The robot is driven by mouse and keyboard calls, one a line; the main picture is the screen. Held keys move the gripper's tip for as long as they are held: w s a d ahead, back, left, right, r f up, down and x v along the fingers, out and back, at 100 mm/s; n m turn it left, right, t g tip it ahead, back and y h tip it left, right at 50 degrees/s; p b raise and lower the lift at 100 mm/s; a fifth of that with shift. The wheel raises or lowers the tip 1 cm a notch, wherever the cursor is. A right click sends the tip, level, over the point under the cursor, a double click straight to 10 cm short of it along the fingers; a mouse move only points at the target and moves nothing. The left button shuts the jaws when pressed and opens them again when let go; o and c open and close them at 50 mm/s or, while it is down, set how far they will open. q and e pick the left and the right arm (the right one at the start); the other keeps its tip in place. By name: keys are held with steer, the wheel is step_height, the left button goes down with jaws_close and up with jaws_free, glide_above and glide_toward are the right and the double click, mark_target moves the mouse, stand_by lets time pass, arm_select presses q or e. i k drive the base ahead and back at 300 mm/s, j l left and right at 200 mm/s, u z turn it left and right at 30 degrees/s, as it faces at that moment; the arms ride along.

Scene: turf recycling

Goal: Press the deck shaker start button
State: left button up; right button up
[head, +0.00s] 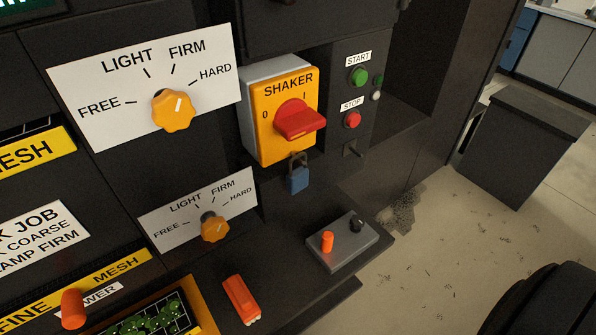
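The green start button (359,76) sits on the dark panel, right under a white START label (358,58). The red stop button (352,119) is below it, under a STOP label. To their left is the yellow SHAKER switch box (262,132) with a red rotary handle (298,121); its front is marked 0 and I. A blue padlock (298,177) hangs below that box. Neither of my grippers is in view, and nothing covers the start button.
Orange dials (174,109) sit on white FREE-to-HARD plates at left. A grey control box (342,243) and an orange object (241,298) lie on the lower ledge. A dark bin-like box (522,145) stands on the floor at right. Open floor lies between.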

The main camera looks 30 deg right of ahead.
mark_target(359, 77)
steer(key=k+z, duration=0.1)
steer(key=z, duration=1.25)
